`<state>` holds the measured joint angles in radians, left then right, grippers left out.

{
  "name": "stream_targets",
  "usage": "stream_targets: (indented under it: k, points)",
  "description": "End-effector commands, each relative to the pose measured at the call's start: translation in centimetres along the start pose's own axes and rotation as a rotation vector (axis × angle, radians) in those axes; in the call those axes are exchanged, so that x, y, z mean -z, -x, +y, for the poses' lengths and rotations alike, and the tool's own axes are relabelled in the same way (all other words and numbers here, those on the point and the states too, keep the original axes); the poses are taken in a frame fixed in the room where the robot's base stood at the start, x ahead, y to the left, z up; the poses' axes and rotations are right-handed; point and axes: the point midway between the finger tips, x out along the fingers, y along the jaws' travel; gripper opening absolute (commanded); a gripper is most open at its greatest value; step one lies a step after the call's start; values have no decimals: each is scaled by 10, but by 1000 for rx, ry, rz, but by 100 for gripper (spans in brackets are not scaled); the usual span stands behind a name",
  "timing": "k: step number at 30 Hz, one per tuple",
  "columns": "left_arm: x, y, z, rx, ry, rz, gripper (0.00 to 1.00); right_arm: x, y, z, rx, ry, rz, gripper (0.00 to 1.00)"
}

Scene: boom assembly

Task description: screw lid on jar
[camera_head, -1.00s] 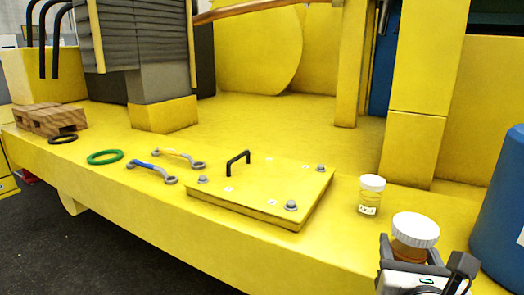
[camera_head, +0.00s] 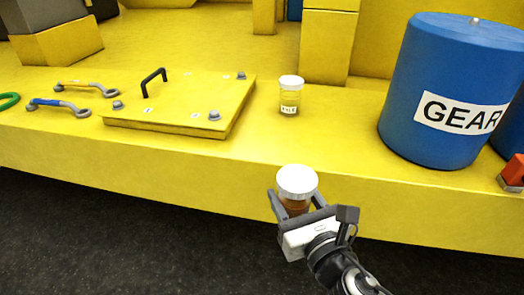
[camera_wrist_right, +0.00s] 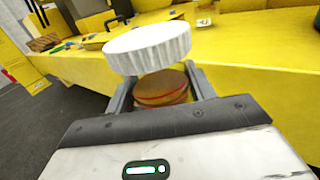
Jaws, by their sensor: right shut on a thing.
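A jar with amber contents (camera_head: 294,208) is held between the fingers of my right gripper (camera_head: 297,206), in front of the ledge's front edge. A wide white ribbed lid (camera_head: 297,181) sits at its top. In the right wrist view the lid (camera_wrist_right: 148,48) looks offset and tilted above the amber jar (camera_wrist_right: 160,88); whether it is threaded on cannot be told. The fingers are shut on the jar's sides, below the lid. A second, smaller jar (camera_head: 290,102) with a white lid and a label stands upright on the yellow ledge behind. My left gripper is not in view.
The yellow ledge (camera_head: 330,140) holds a square hatch plate (camera_head: 185,105) with a black handle, wrenches (camera_head: 60,106) and a green ring (camera_head: 8,101) at left. A large blue drum (camera_head: 440,90) marked GEAR and a red object (camera_head: 513,172) stand right. Ledge around the small jar is clear.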

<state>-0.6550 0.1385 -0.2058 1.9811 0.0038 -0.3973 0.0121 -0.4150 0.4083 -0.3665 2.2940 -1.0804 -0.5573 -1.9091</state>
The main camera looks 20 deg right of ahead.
Motion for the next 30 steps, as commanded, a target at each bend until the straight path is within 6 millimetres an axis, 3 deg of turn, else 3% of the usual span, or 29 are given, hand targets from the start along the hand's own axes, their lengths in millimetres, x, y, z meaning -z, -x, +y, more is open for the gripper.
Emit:
stream_targets:
  k: [5, 12, 18, 24, 30]
  points:
    - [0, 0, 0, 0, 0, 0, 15, -4, -3, 25, -131, 6, -5, 13]
    - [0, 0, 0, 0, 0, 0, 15, -8, -9, 88, -446, 10, -7, 13]
    - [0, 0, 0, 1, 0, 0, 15, -10, -11, 121, -612, 5, -4, 13]
    - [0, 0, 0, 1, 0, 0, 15, -10, -11, 135, -683, 2, -1, 13]
    - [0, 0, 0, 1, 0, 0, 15, -9, -11, 137, -692, 1, 1, 13]
